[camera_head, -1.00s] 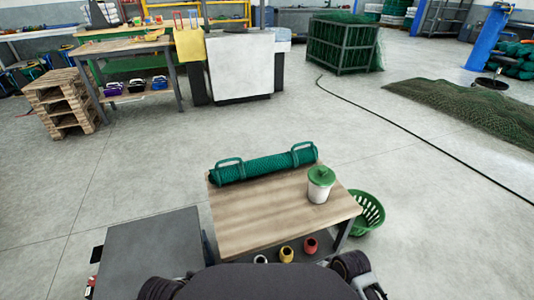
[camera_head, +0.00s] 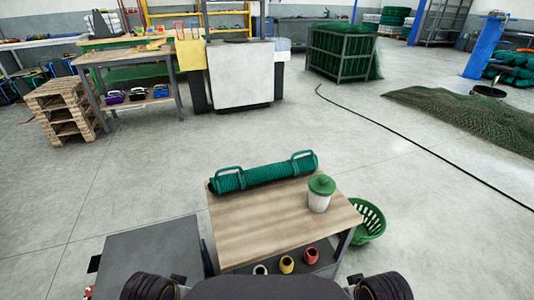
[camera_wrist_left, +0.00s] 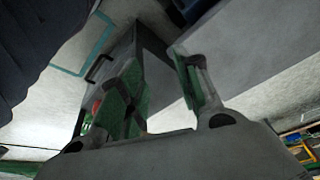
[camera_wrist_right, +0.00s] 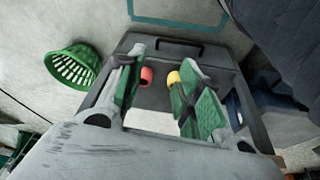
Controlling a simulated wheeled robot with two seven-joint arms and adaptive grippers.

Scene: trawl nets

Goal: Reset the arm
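My left gripper (camera_wrist_left: 158,95) shows in the left wrist view with its green-padded fingers apart and nothing between them. My right gripper (camera_wrist_right: 155,95) shows in the right wrist view, also with fingers apart and empty. Beyond the right fingers lie a red spool (camera_wrist_right: 146,76) and a yellow spool (camera_wrist_right: 173,79) on the table's lower shelf. In the head view neither gripper shows; only the dark upper parts of my two arms appear at the bottom edge, one on each side.

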